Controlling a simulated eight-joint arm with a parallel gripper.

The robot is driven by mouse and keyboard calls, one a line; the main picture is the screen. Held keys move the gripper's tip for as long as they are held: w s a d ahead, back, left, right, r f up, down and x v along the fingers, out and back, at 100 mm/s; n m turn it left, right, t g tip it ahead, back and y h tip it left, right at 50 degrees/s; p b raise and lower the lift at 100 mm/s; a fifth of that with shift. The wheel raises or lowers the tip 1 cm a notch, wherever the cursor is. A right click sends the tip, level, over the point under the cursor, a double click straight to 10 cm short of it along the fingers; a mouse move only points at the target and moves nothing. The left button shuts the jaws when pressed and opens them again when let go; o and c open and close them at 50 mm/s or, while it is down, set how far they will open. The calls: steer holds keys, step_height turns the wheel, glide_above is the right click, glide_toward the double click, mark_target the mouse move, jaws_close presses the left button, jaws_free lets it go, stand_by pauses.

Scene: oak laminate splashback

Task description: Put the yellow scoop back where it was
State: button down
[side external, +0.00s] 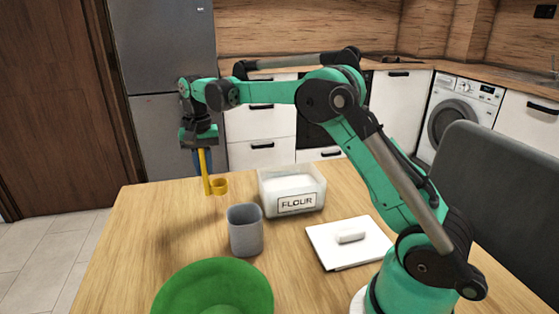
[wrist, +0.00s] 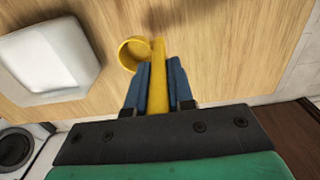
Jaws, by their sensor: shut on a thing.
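The yellow scoop (side external: 219,186) hangs upright from my gripper (side external: 202,155), with its handle up and its cup at the bottom. In the wrist view the blue fingers of my gripper (wrist: 159,82) are shut on the handle of the scoop (wrist: 134,52). The scoop is by the far left part of the table, left of the flour container. I cannot tell whether its cup touches the table. The white flour container (side external: 298,205) stands open with white flour inside; it also shows in the wrist view (wrist: 78,88).
A grey cup (side external: 245,238) stands in front of the flour container. A green bowl or plate (side external: 240,285) is at the front. A white lid with a handle (side external: 372,243) lies to the right. The wooden table (side external: 130,240) is clear at left.

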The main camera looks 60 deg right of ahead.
mark_target(208, 195)
steer(key=shift+f, duration=2.8)
steer(key=c, duration=0.8)
jaws_free()
steer(key=shift+f, duration=0.1)
